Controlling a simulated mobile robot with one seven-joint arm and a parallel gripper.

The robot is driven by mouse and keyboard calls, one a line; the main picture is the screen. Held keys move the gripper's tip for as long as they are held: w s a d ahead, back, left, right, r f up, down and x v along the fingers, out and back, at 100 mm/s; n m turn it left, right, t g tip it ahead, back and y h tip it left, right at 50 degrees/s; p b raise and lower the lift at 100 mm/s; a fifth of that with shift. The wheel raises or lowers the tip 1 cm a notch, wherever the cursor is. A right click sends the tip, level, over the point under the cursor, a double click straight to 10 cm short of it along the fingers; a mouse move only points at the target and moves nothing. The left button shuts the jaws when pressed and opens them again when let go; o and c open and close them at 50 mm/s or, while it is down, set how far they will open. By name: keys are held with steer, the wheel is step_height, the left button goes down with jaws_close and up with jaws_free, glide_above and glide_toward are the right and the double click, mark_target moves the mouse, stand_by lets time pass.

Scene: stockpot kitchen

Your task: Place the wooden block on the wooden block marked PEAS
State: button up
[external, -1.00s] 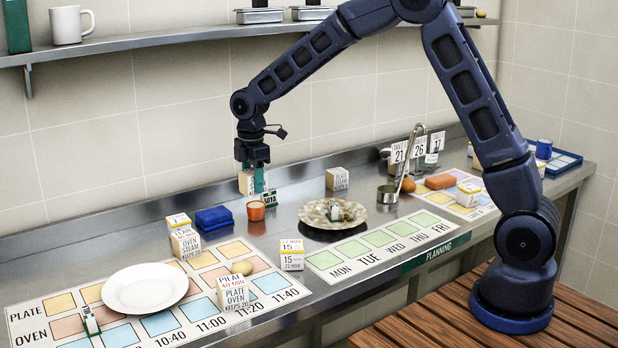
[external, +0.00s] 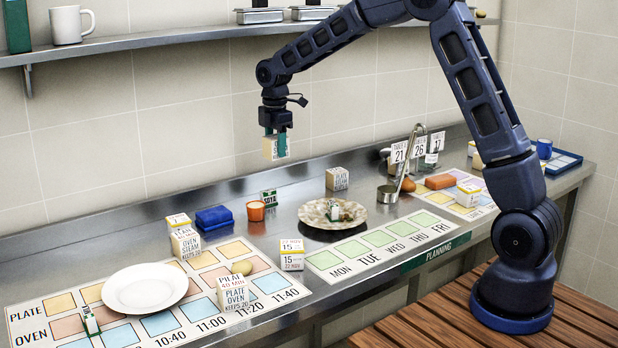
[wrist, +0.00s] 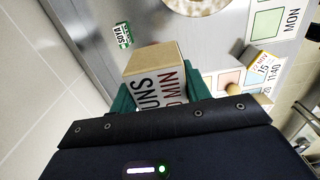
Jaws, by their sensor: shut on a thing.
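My gripper (external: 275,138) is shut on a pale wooden block (external: 275,150), held in the air above the back of the steel counter. In the wrist view the block (wrist: 153,60) sits between the green fingers, with printed letters and "MIN" partly showing on its face. No block clearly reads PEAS. One printed block (external: 337,179) stands near the wall behind the speckled plate, its words too small to read.
A small green-and-white SOYA packet (external: 268,198) and an orange cup (external: 256,211) stand below the held block. A speckled plate (external: 312,222) holds small items. A dated block (external: 292,254), white plate (external: 145,302) and blue box (external: 213,218) are nearby. A shelf (external: 190,41) runs above.

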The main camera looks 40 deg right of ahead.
steer(key=w+d+f, duration=0.1)
steer(key=w+d, duration=0.1)
steer(key=d, duration=0.5)
steer(key=w+d, duration=0.3)
steer(key=d, duration=0.4)
glide_above(337, 170)
step_height(337, 170, down, 2)
steer(key=shift+s+a+f, duration=0.1)
steer(key=shift+s+f, duration=0.05)
steer(key=shift+f, duration=4.55)
steer(key=shift+f, duration=0.15)
steer(key=o, duration=1.1)
steer(key=shift+c, duration=0.2)
